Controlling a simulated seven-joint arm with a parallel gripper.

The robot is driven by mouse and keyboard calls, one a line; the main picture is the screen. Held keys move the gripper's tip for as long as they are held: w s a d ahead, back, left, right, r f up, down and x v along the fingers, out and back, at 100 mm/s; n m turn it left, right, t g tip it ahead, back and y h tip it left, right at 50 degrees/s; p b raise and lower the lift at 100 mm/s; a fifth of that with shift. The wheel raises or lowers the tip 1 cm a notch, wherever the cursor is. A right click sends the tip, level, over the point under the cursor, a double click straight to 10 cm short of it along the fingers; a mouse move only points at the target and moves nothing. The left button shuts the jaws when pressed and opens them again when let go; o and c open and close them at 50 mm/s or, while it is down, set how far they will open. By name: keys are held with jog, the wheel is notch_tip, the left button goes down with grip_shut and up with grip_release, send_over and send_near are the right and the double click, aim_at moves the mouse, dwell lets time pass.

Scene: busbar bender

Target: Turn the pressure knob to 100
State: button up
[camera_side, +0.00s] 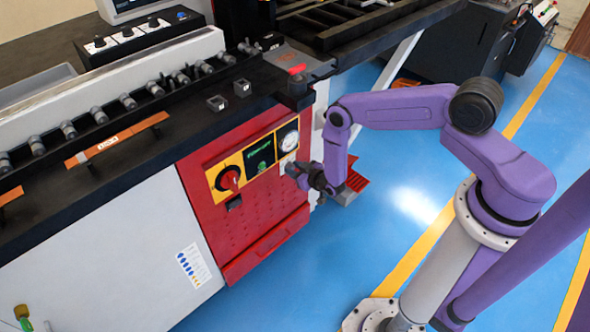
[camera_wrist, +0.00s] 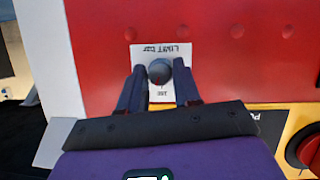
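In the wrist view, a small round dark grey knob (camera_wrist: 159,72) sits on a white label plate (camera_wrist: 163,52) on the red panel. The plate's lettering appears upside down and is too small to read surely. My gripper (camera_wrist: 160,73) has its two dark fingers apart, one on each side of the knob. The fingertips are close to the knob's sides; whether they touch it I cannot tell. In the side view, my gripper (camera_side: 301,172) is at the right end of the control panel, just below the round white gauge (camera_side: 288,140), and hides most of the knob.
Left of the gauge are a dark screen with green text (camera_side: 260,154) and a red rotary switch (camera_side: 229,178). The switch also shows at the wrist view's right edge (camera_wrist: 308,148). The machine's dark top edge (camera_side: 250,100) overhangs the panel. Blue floor is open to the right.

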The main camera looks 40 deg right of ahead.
jog(key=shift+n, duration=0.3)
jog(key=shift+a+n+h, duration=0.15)
jog(key=shift+n+h, duration=1.15)
jog(key=shift+n, duration=0.4)
jog(key=o, duration=1)
jog(key=shift+s, duration=0.1)
jog(key=v, duration=1.7)
jog(key=shift+s+a+f, duration=0.1)
jog(key=shift+s+f, duration=0.1)
jog(key=shift+f, duration=0.1)
